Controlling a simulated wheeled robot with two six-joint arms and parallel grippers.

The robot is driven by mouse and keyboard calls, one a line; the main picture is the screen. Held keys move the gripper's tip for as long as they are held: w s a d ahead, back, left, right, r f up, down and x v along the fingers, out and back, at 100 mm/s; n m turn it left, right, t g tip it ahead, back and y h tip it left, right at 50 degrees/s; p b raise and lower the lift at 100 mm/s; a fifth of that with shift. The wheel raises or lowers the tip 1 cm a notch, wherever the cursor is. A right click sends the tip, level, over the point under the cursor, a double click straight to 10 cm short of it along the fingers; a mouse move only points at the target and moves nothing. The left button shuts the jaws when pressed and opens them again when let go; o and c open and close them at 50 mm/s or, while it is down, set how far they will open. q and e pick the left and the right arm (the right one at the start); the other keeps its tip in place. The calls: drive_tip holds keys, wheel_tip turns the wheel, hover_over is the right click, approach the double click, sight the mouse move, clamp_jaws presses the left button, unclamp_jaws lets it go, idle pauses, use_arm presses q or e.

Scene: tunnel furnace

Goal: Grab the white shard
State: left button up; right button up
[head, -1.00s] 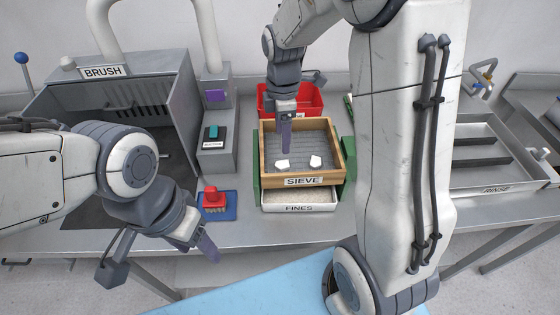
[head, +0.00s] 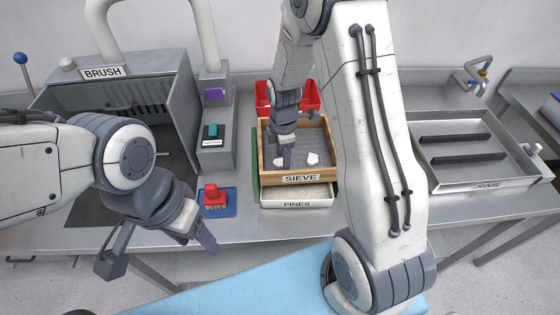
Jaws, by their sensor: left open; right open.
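Two small white shards lie on the grey mesh of the wooden sieve (head: 322,178). The left white shard (head: 278,161) is partly covered by my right gripper. The right white shard (head: 313,158) is in clear view just right of the fingers. My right gripper (head: 285,158) is open and points down into the sieve, its fingertips at or just over the left shard; I cannot tell if they touch. My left gripper (head: 208,243) is open and empty, in front of the bench edge and left of the sieve.
A white fines tray (head: 297,203) sits under the sieve, and a red bin (head: 263,98) stands behind it. A brush with a red handle (head: 212,196) rests on a blue base to the left. The brush cabinet (head: 110,125) is at left, the rinse basin (head: 480,187) at right.

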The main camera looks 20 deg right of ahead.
clamp_jaws()
drive_tip(key=shift+r, duration=0.1)
